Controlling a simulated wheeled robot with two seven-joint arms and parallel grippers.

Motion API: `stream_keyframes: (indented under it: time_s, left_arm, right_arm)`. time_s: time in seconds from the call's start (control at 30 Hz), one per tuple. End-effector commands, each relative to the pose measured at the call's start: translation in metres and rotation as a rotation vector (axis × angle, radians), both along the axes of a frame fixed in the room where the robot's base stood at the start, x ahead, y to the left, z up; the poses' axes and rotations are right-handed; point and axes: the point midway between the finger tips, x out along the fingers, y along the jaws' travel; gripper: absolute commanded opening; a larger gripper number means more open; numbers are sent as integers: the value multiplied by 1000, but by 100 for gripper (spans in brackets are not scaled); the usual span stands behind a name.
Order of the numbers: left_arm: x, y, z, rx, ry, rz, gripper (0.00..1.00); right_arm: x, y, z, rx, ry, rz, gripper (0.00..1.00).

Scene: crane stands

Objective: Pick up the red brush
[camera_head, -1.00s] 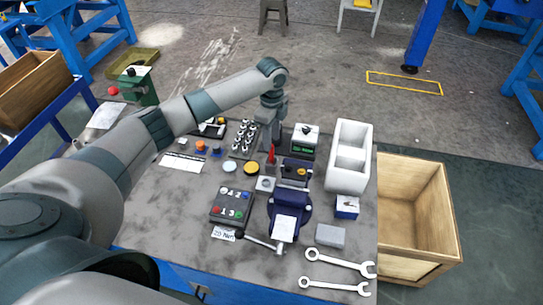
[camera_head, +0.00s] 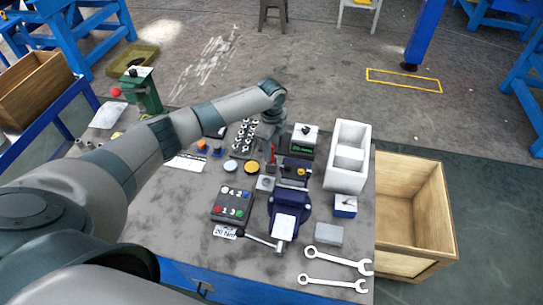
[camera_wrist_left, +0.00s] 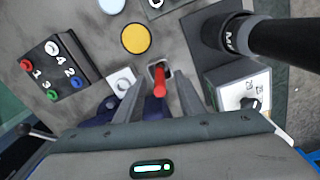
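The red brush (camera_wrist_left: 159,82) shows in the left wrist view as a narrow red handle in a dark, square-edged slot. In the head view only a small red part of the brush (camera_head: 272,152) shows, just below my left gripper (camera_head: 272,146). In the left wrist view the fingers of my left gripper (camera_wrist_left: 159,78) stand on both sides of the brush, with a gap on each side. The gripper is open and empty. The brush's lower end is hidden. My right gripper is in neither view.
A blue vise (camera_head: 284,212) and a numbered button box (camera_head: 232,206) stand close by. A black-handled tool (camera_wrist_left: 282,40) is right of the gripper in the wrist view. A white divided bin (camera_head: 347,155) and wrenches (camera_head: 338,262) are to the right.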

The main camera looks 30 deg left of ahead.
Motion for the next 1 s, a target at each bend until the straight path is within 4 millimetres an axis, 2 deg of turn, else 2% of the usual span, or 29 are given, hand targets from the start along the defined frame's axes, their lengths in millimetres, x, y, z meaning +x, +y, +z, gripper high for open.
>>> stream_keyframes:
  time_s: [0.43,0.47,0.6,1.0]
  left_arm:
    - [0,0,-1,0,0,0,35]
    - [0,0,-1,0,0,0,33]
    - [0,0,-1,0,0,0,0]
    - [0,0,2,0,-1,0,0]
  right_arm:
    - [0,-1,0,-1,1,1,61]
    - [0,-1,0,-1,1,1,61]
    - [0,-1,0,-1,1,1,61]
    - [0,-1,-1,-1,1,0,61]
